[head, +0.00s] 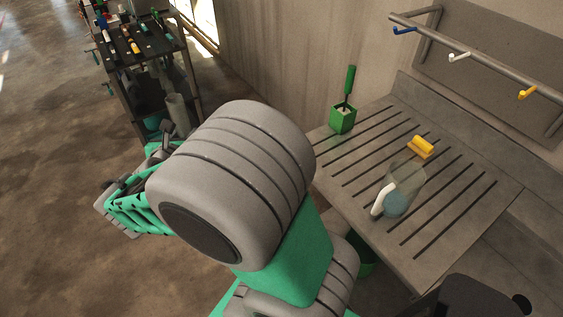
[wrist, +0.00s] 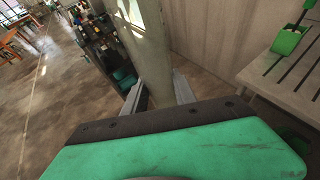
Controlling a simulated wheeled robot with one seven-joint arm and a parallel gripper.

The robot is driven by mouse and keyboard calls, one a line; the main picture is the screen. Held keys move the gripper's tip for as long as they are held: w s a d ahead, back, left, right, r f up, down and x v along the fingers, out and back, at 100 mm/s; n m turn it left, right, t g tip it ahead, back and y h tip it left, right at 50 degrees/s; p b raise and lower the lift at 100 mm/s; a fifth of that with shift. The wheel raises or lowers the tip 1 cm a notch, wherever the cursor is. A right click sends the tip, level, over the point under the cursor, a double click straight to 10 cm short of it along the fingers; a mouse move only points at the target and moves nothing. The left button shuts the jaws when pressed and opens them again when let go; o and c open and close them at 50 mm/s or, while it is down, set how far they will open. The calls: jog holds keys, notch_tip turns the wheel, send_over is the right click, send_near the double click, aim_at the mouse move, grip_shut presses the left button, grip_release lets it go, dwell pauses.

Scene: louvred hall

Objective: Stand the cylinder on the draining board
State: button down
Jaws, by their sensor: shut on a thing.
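In the wrist view my gripper (wrist: 158,98) is shut on a pale grey-green cylinder (wrist: 147,45), which stretches away beyond the fingers. In the head view a grey cylinder (head: 178,112), seemingly the same one, stands out past my arm near the cart. My arm hides most of the gripper there. The draining board (head: 325,152) is a grey slotted surface at the right, along the wall. Its corner shows at the right of the wrist view (wrist: 262,82). The cylinder is left of the board and apart from it.
On the board stand a green pot (head: 342,120) with a green-handled tool, a yellow object (head: 421,147) and a clear vessel (head: 408,173) with blue and white items at it. A hook rail (head: 480,58) runs above. A tool cart (head: 146,48) stands behind left. The board's near-left part looks bare.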

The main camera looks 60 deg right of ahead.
jog(key=s+d+r+m+g+h, duration=0.2)
jog(key=s+d+m+g, duration=0.3)
jog(key=s+d, duration=0.45)
jog(key=s+d+r+m+g+y, duration=0.1)
jog(key=s+d+m+g, duration=0.25)
jog(key=s, duration=0.45)
jog(key=s+d+r+m+g+y, duration=0.1)
jog(key=s+d+m+g, duration=0.3)
jog(key=s, duration=0.5)
jog(key=s+d+r+m+g+y, duration=0.1)
jog(key=s+d+r+m+g, duration=0.1)
jog(key=s+m+g, duration=0.45)
jog(key=s+d+f+n+t+b, duration=0.1)
jog(key=s+d+f+n, duration=0.1)
jog(key=d+f, duration=1.1)
jog(key=shift+d+n+t, duration=0.25)
jog(key=shift+n+t, duration=0.05)
jog(key=shift+s, duration=0.15)
